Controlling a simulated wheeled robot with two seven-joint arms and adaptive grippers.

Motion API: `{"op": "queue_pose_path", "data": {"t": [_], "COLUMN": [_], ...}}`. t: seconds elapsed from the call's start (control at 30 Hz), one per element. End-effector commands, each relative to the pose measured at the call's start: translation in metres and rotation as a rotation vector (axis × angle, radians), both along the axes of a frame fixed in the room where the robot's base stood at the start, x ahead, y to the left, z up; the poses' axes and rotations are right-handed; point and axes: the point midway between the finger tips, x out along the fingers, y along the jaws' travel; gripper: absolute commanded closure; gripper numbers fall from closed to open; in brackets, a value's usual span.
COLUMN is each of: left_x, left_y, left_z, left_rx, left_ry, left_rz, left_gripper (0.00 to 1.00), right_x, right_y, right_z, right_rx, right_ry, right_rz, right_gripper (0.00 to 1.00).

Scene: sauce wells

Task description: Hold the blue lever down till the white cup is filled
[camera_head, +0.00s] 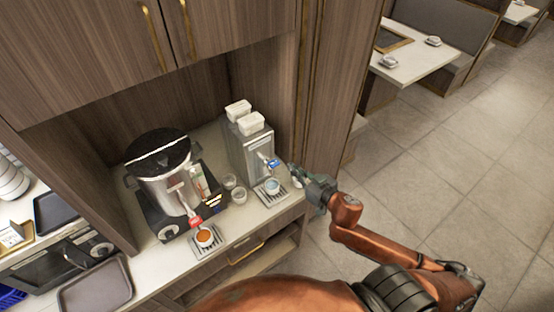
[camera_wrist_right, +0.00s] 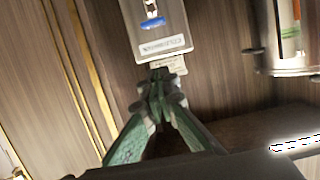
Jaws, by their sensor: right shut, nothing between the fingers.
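The grey box-shaped dispenser (camera_head: 249,150) stands at the right end of the counter. Its blue lever (camera_head: 273,163) is on the front and also shows in the wrist view (camera_wrist_right: 153,22). The white cup (camera_head: 272,186) stands below the lever on a drip tray (camera_head: 268,197); its inside looks pale bluish, and I cannot tell how full it is. My right gripper (camera_head: 293,170) is shut and empty, just right of the lever. In the wrist view its fingers (camera_wrist_right: 161,82) are together below the dispenser's front, apart from the lever. My left gripper is out of view.
A round steel dispenser (camera_head: 168,186) with a red lever (camera_head: 195,221) stands to the left, an orange-filled cup (camera_head: 204,236) below it. Clear cups (camera_head: 239,195) stand between the dispensers. A wooden cabinet wall (camera_head: 325,90) rises close on the right; the floor beyond is open.

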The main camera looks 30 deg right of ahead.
Motion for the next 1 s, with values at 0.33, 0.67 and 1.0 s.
{"op": "queue_pose_path", "data": {"t": [0.33, 0.67, 1.0], "left_x": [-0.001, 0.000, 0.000], "left_y": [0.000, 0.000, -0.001], "left_z": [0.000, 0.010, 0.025], "left_rx": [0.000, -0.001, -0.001], "left_ry": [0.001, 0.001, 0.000], "left_rz": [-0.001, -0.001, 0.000], "left_gripper": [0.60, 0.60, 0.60], "right_x": [0.000, 0.035, 0.101], "right_y": [0.002, 0.004, 0.010], "right_z": [0.003, -0.003, -0.020], "right_rx": [0.002, 0.001, 0.001], "right_ry": [-0.004, -0.006, -0.005], "right_rz": [0.004, 0.003, 0.003], "right_gripper": [1.00, 1.00, 1.00]}}
